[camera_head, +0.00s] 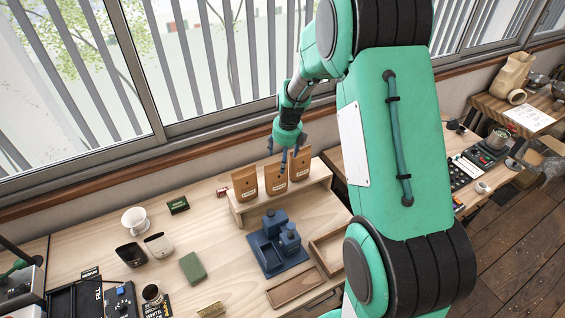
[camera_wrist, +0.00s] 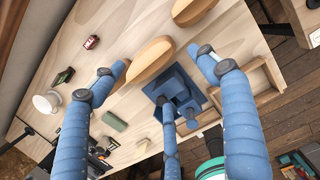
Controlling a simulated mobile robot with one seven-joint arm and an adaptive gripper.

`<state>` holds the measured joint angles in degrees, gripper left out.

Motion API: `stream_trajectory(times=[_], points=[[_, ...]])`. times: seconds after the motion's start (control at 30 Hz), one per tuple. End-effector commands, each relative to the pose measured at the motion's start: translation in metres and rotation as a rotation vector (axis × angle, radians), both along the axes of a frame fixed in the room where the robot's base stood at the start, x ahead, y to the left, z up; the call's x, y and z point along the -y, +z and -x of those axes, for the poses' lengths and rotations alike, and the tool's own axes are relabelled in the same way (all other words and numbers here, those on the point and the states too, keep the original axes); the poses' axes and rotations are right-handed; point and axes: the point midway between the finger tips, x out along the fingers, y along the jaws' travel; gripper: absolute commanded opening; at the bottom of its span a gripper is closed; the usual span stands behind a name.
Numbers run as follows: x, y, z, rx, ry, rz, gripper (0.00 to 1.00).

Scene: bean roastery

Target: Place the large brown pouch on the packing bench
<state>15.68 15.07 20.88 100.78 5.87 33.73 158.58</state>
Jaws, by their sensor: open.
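Three brown pouches with pale labels stand upright in a row on a low wooden riser in the head view: the left pouch (camera_head: 245,184), the middle pouch (camera_head: 275,179) and the right pouch (camera_head: 301,164). They look alike in size, so I cannot tell which one the task calls large. My gripper (camera_head: 286,154) is open just above the middle and right pouches, fingers pointing down. In the wrist view my gripper (camera_wrist: 160,75) has its fingers spread, with the middle pouch (camera_wrist: 150,62) between them. The left pouch is partly hidden behind a finger. I see no clear grip on any pouch.
The wooden riser (camera_head: 237,216) stands on a wooden bench (camera_head: 215,245). A blue block-like holder (camera_head: 278,244), wooden trays (camera_head: 296,287), a green block (camera_head: 192,267), a white dripper (camera_head: 135,220) and cups are near. Another bench (camera_head: 548,98) stands at the far right. My arm blocks the centre right.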

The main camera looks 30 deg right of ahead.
Motion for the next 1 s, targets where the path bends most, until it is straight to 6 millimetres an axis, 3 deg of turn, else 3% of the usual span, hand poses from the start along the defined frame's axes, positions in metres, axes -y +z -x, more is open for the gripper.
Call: stream_trajectory(times=[0.73, 0.87, 1.0], points=[[-0.001, 0.005, 0.001, 0.001, 0.016, 0.003, 0.74], [-0.007, 0.019, 0.006, 0.01, 0.078, 0.016, 0.74], [-0.018, 0.047, 0.016, 0.025, 0.223, 0.048, 0.74]])
